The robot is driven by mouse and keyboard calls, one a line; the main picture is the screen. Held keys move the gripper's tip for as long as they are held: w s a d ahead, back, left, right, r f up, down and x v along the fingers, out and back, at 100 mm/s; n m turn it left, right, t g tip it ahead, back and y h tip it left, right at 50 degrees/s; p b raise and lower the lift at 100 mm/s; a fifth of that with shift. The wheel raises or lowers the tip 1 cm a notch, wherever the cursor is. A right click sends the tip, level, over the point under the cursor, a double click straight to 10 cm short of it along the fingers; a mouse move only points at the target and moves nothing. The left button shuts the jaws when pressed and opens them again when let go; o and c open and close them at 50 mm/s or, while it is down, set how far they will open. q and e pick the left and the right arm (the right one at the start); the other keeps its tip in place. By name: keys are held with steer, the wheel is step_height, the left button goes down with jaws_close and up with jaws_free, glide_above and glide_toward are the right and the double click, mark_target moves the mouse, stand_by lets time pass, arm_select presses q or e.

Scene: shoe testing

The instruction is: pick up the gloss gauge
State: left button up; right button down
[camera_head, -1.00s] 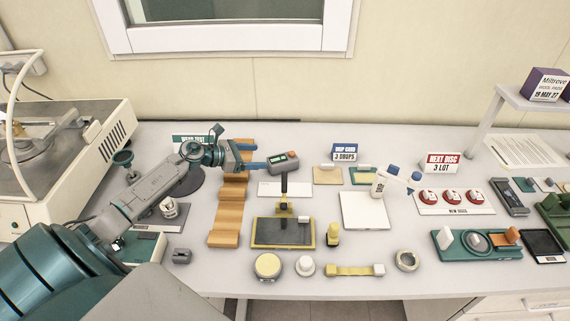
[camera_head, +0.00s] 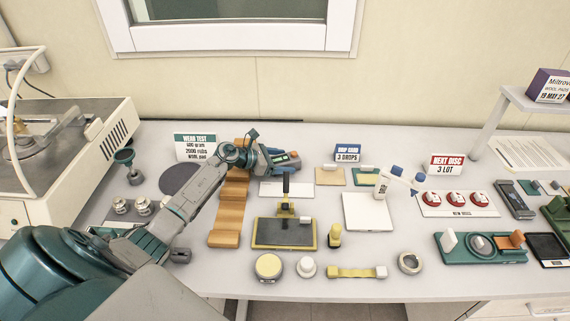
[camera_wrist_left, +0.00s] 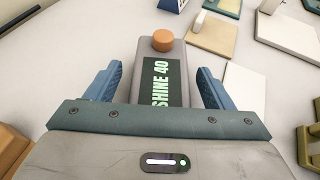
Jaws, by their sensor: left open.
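The gloss gauge (camera_head: 292,158) is a grey box with a dark screen and an orange button. In the left wrist view the gauge (camera_wrist_left: 206,62) shows a screen that reads "SHINE 40". My left gripper (camera_head: 281,160) is over the gauge in the head view, hiding part of it. In the left wrist view its two blue fingers (camera_wrist_left: 158,88) are open, one on each side of the gauge, with a gap visible at the left. I cannot tell whether either finger touches it. My right gripper is not in view.
A wooden stepped rack (camera_head: 229,212) stands just left of the gauge. A black-handled tool on a yellow-edged tray (camera_head: 262,240) is in front. A white card (camera_head: 299,189) lies beside the gauge.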

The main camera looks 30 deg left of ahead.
mark_target(282, 158)
arm_select(q)
steer(key=shift+w+d+f, duration=0.1)
steer(key=shift+w, duration=0.05)
steer(key=c, duration=1.2)
step_height(282, 158, up, 10)
steer(key=p, duration=0.5)
steer(key=shift+f, duration=0.25)
steer(key=shift+c, duration=0.2)
steer(key=shift+r, duration=0.35)
steer(key=shift+f, duration=0.1)
